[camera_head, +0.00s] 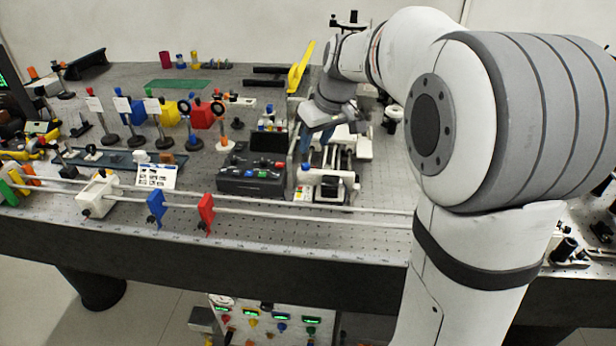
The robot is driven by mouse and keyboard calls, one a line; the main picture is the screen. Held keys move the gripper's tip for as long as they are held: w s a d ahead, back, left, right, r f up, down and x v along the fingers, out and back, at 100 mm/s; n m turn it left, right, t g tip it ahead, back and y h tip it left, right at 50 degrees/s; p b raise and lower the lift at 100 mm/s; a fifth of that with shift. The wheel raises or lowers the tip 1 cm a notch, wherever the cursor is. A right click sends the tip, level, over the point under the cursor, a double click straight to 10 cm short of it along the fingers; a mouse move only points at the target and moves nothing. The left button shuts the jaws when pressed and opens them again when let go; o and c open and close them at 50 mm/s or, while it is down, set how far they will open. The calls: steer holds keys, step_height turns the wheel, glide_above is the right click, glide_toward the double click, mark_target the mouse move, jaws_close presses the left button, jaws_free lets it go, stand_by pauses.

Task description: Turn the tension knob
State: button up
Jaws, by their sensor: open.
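My gripper (313,147) is at the end of my arm, right of the picture's middle, pointing down over the bench. Its jaws are open, and I see nothing held between them. Below and around it is a white and black apparatus (328,186) with metal rails, standing near the bench's front part. I cannot make out which part is the tension knob; it is too small, or hidden by my gripper and wrist. I cannot tell whether the fingers touch the apparatus.
A black control box (250,182) with coloured buttons stands left of the apparatus. A yellow upright piece (300,68) rises behind it. Two white rods (260,207) run along the bench front, bearing a blue clip (156,208) and a red clip (206,213). Posts crowd the left.

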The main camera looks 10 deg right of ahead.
mark_target(306, 165)
steer(key=shift+n, duration=0.3)
steer(key=x, duration=0.7)
steer(key=shift+w+f, duration=0.15)
steer(key=shift+f, duration=0.1)
steer(key=shift+t, duration=0.3)
jaws_close()
